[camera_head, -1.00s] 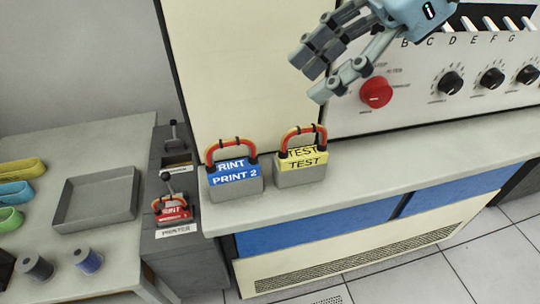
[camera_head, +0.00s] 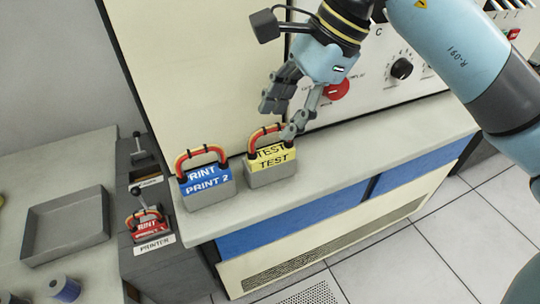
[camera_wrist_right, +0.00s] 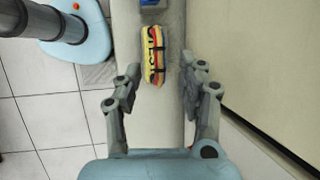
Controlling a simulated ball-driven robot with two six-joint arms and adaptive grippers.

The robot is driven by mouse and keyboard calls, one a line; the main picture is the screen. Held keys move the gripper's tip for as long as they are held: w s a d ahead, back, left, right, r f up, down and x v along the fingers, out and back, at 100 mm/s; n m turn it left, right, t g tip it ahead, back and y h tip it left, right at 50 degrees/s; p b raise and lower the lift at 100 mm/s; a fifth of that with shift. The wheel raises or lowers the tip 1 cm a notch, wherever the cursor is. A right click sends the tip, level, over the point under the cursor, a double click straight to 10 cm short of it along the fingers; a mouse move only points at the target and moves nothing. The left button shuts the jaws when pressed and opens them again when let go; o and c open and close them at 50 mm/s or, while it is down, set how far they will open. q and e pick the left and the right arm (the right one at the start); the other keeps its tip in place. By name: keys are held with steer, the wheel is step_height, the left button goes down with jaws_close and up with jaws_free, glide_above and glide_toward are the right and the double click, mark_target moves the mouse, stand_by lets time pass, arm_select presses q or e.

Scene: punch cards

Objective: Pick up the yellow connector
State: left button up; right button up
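The yellow connector (camera_head: 272,163) stands upright on the grey shelf (camera_head: 330,156), with a grey lower body, a yellow "TEST" label and a red-orange loop handle on top. In the right wrist view the yellow connector (camera_wrist_right: 153,55) is seen from above, beyond the fingertips and roughly between their lines. My right gripper (camera_head: 281,115) is open and empty, just above and behind the handle in the head view. Its two fingers are spread apart in the wrist view (camera_wrist_right: 160,95). Whether a finger touches the handle cannot be told. My left gripper is not in view.
A blue "PRINT 2" connector (camera_head: 206,186) stands just left of the yellow one. A red connector (camera_head: 148,228) sits in the printer panel lower left. The console's cream wall (camera_head: 190,80) rises behind the shelf. An empty grey tray (camera_head: 68,226) lies on the left table.

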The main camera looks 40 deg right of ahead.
mark_target(276, 125)
steer(key=shift+p+x, duration=0.35)
steer(key=shift+x, duration=1.3)
jaws_close()
